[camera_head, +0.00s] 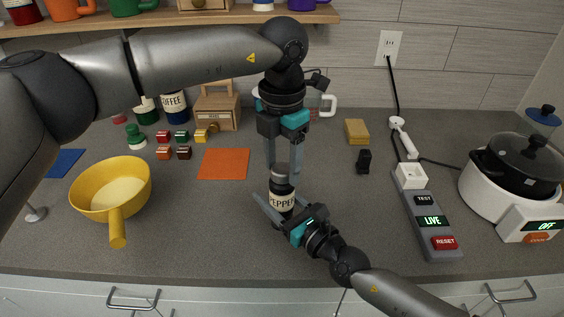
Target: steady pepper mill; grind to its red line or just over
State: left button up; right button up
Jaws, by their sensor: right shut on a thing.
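The pepper mill (281,198) stands upright on the grey counter, dark with a pale label reading PEPPER and a grey top. My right gripper (279,207) comes in from the lower right and is shut on the mill's lower body. My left gripper (283,168) points down from above, its fingers apart on either side of the mill's top, with gaps showing beside it. I cannot make out a red line on the mill.
A yellow pan (112,188) and an orange mat (223,163) lie to the left. A power strip (429,215) reading LIVE and a white cooker (507,205) with a dark pot are right. Several small coloured blocks sit behind the pan. The counter between mill and strip is mostly clear.

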aim_at(282, 168)
pick_arm(q)
jog(key=shift+o, duration=1.3)
notch_tip(282, 168, up, 12)
